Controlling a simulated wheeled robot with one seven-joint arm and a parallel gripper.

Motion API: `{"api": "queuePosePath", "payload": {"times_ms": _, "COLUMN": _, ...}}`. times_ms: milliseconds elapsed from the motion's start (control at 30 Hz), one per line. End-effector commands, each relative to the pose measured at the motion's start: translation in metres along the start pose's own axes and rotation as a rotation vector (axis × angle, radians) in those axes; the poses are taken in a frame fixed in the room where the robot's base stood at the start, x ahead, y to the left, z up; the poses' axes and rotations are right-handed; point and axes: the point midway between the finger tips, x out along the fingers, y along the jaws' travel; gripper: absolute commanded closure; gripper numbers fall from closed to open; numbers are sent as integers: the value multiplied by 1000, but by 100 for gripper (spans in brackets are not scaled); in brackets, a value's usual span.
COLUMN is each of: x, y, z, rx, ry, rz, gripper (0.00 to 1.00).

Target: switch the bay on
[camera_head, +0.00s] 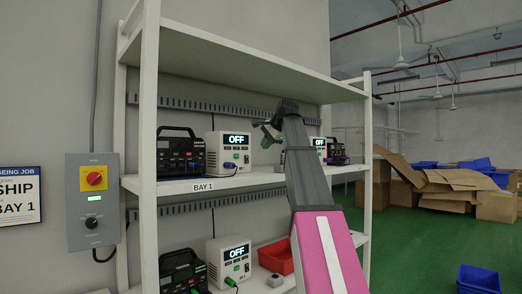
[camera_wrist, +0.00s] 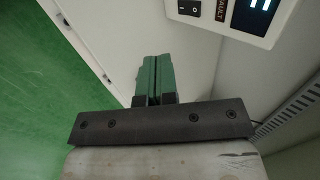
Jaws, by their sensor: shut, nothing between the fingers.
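A grey control box (camera_head: 93,203) on the wall at left carries a red rotary switch (camera_head: 94,179) on a yellow plate, a lit green display (camera_head: 94,198) and a black knob (camera_head: 92,222). The BAY 1 label (camera_head: 203,186) is on the middle shelf's edge. Above it stand a black power unit (camera_head: 181,155) and a white box (camera_head: 228,153) with a display reading OFF. My gripper (camera_head: 267,135) is shut and empty, in front of the upper shelf space. In the wrist view my gripper (camera_wrist: 153,79) is near a white device with a black rocker switch (camera_wrist: 189,8) marked FAULT beside it.
Another white box (camera_head: 229,262) reading OFF and a black unit (camera_head: 181,271) stand on the lower shelf, beside a red bin (camera_head: 276,257). More units stand at the right of the middle shelf, partly behind my arm. Rack posts (camera_head: 150,150) frame the shelves. Green floor lies right.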

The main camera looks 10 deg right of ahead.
Motion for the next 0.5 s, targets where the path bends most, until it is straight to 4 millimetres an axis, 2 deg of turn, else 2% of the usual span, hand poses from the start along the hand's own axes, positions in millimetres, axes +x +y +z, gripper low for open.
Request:
{"api": "queuePosePath", "payload": {"times_ms": 467, "x": 87, "y": 0, "z": 1, "rx": -1, "ry": -2, "rz": 2, "gripper": 100}}
{"api": "queuePosePath", "payload": {"times_ms": 500, "x": 93, "y": -5, "z": 0, "rx": -1, "ry": -2, "rz": 1, "gripper": 100}}
